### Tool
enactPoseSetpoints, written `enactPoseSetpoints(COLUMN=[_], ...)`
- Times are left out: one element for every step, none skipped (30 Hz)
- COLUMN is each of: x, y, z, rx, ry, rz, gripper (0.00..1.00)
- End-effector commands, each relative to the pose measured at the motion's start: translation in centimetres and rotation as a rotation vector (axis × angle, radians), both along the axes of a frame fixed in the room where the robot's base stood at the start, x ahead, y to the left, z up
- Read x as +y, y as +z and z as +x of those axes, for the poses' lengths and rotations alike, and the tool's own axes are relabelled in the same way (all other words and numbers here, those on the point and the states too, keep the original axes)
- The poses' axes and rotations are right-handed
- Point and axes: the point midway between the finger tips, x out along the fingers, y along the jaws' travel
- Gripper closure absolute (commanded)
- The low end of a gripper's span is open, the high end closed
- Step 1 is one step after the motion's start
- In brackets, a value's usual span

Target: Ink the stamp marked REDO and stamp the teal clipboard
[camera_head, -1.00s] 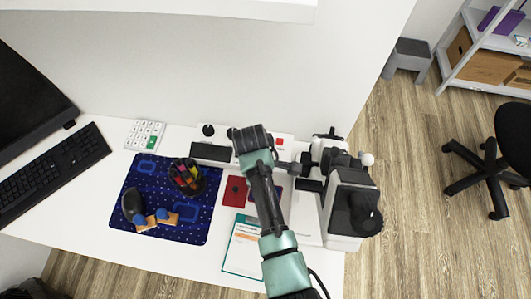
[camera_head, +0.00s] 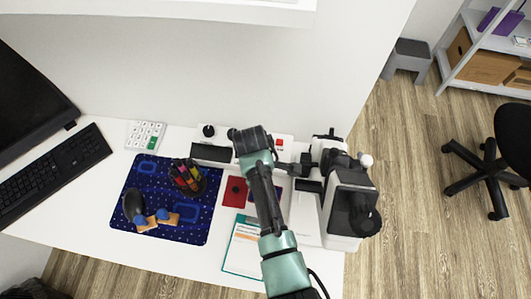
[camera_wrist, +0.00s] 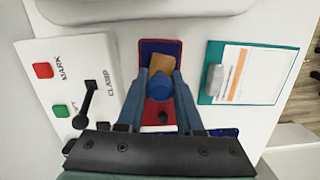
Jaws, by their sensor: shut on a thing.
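My gripper (camera_wrist: 158,92) is shut on a stamp with a wooden block (camera_wrist: 161,64) and a round blue knob (camera_wrist: 158,86). The held stamp is over the dark blue part of the red-framed ink pad (camera_wrist: 174,46); I cannot tell whether it touches. No REDO marking is legible. In the head view my arm hides the gripper and the held stamp. The teal clipboard (camera_head: 227,258) with its paper lies below the pad there; it is at right in the wrist view (camera_wrist: 290,62). Two other wooden stamps (camera_head: 147,224) (camera_head: 172,218) lie on the blue mat (camera_head: 190,235).
A white panel (camera_wrist: 75,75) has MARK and CLAMP labels, a red button (camera_wrist: 43,70), a green button (camera_wrist: 59,110) and a black lever (camera_wrist: 86,103). A pen holder (camera_head: 188,178) and mouse (camera_head: 133,205) stand on the mat. A white-and-black machine (camera_head: 350,205) is at right.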

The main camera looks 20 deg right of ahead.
Motion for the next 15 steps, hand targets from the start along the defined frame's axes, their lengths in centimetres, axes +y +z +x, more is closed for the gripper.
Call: enactPoseSetpoints(x=[0.06,0.05,0.06,0.06,0.06,0.06,0.06,0.07,0.07,0.07,0.07,0.07,0.07,0.08,0.07], y=[-0.16,-0.16,-0.17,-0.17,-0.18,-0.19,-0.19,-0.2,-0.2,-0.18,-0.13,0.0,0.14,0.31,0.59], z=[-0.09,-0.1,-0.11,-0.11,-0.12,-0.12,-0.12,-0.13,-0.14,-0.14,-0.14,-0.15,-0.15,-0.15,-0.14], rx=[0.002,0.002,0.003,0.003,0.003,0.003,0.003,0.004,0.004,0.004,0.004,0.004,0.004,0.004,0.004], ry=[0.0,0.0,0.0,0.0,0.0,0.0,0.0,0.0,0.0,0.0,0.0,0.0,0.0,0.0,0.0], rz=[0.002,0.002,0.001,0.001,0.001,0.001,0.001,0.002,0.002,0.002,0.002,0.002,0.002,0.002,0.002], gripper=[1.0,1.0,1.0,1.0,1.0,1.0,1.0,1.0,1.0,1.0,1.0,1.0,1.0,1.0,1.0])
